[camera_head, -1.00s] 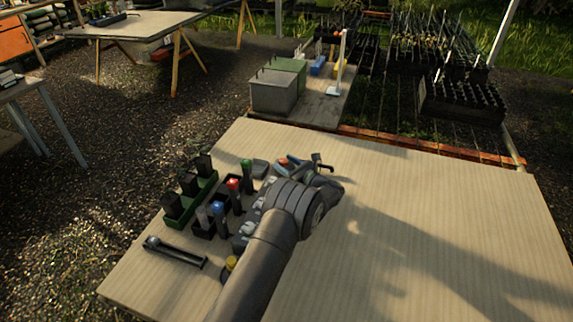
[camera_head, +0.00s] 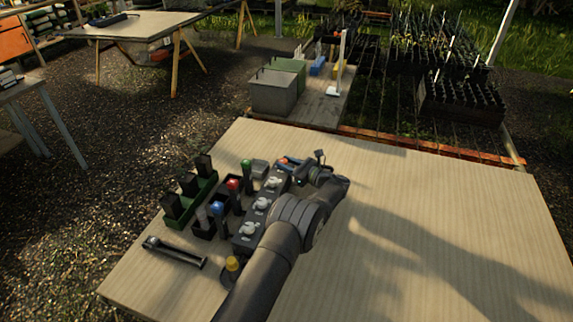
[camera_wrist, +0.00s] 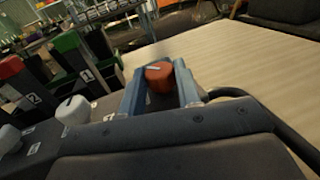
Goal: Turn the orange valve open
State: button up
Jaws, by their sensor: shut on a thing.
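The orange valve (camera_wrist: 159,77) is a round knob with a pale mark on its top, at the far end of a dark valve block (camera_head: 256,217). In the head view the orange valve (camera_head: 283,161) shows only as a small patch beside my gripper (camera_head: 289,163). In the wrist view my gripper (camera_wrist: 160,88) has its two blue fingers on either side of the knob, shut on it. The pale mark runs roughly from one finger toward the other. The knob's lower part and base are hidden.
White knobs (camera_head: 261,203) line the same block. A dark bar-like tool (camera_head: 175,252) lies front left. The table's right side is clear.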

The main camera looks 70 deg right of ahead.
jog(key=shift+d+r+n+y, duration=0.1)
jog(key=shift+n+y, duration=0.4)
jog(key=shift+y, duration=0.3)
jog(key=o, duration=1)
jog(key=shift+c, duration=0.2)
jog(key=s+a, duration=0.1)
jog(key=s, duration=0.4)
jog(key=s+a, duration=0.1)
jog(key=s, duration=0.5)
jog(key=s+a, duration=0.1)
jog(key=s, duration=0.5)
jog(key=shift+s+a, duration=0.1)
jog(key=shift+a, duration=0.1)
